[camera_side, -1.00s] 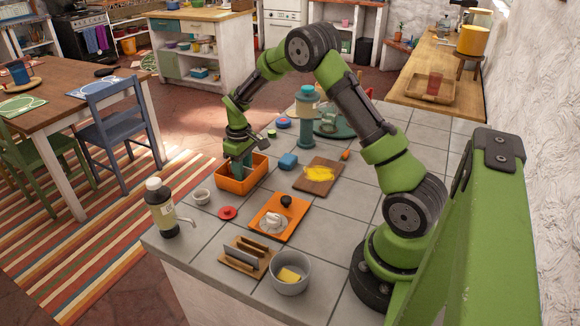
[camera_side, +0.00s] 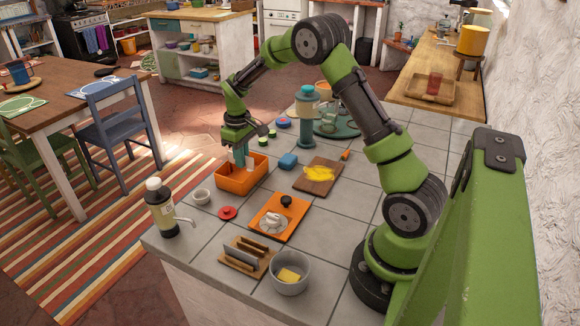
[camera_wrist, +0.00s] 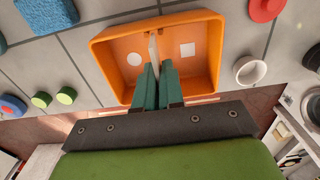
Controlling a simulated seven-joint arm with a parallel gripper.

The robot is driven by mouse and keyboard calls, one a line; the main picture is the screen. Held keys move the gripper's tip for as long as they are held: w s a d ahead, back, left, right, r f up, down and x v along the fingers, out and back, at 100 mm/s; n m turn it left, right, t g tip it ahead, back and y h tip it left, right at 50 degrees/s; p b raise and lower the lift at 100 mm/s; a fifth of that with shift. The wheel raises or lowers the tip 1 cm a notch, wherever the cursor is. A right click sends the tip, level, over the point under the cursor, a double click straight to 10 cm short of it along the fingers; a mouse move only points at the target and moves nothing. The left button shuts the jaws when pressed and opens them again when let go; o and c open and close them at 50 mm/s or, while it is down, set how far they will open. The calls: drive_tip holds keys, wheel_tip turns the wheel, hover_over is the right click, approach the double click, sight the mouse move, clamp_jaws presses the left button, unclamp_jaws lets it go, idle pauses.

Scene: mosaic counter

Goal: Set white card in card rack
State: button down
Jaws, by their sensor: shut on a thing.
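My gripper (camera_wrist: 156,78) points down over the orange box (camera_wrist: 110,80), its teal fingers shut on a thin white card (camera_wrist: 153,46). The card stands edge-on between the fingertips in the wrist view. In the side view my gripper (camera_side: 241,158) is at the orange box (camera_side: 236,186), and the card is too small there to make out clearly. The card rack (camera_side: 240,262), a wooden base with upright slats, stands near the counter's front edge, well apart from the gripper. A white round shape (camera_wrist: 134,59) and a white square shape (camera_wrist: 187,49) show on the box floor.
An orange board (camera_side: 265,232) with a white item and a dark knob lies between the box and rack. A grey bowl (camera_side: 290,285) stands right of the rack. A dark bottle (camera_side: 160,212), small white cup (camera_side: 201,197) and red disc (camera_side: 228,212) are at left.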

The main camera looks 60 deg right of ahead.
wheel_tip(320, 180, up, 5)
drive_tip(key=shift+f, duration=0.1)
drive_tip(key=s+a+r+n, duration=0.2)
drive_tip(key=a+r, duration=0.2)
drive_tip(key=a, duration=0.7)
drive_tip(key=s+a, duration=0.9)
drive_tip(key=shift+s+a+f+m, duration=0.15)
drive_tip(key=shift+s+f+m, duration=0.2)
drive_tip(key=shift+s+f, duration=1)
drive_tip(key=shift+s+a+f+m, duration=0.1)
drive_tip(key=shift+s+f+m, duration=0.3)
drive_tip(key=shift+f, duration=1.8)
drive_tip(key=shift+s+a+f+m, duration=0.2)
drive_tip(key=shift+s+f, duration=0.85)
drive_tip(key=shift+f, duration=0.7)
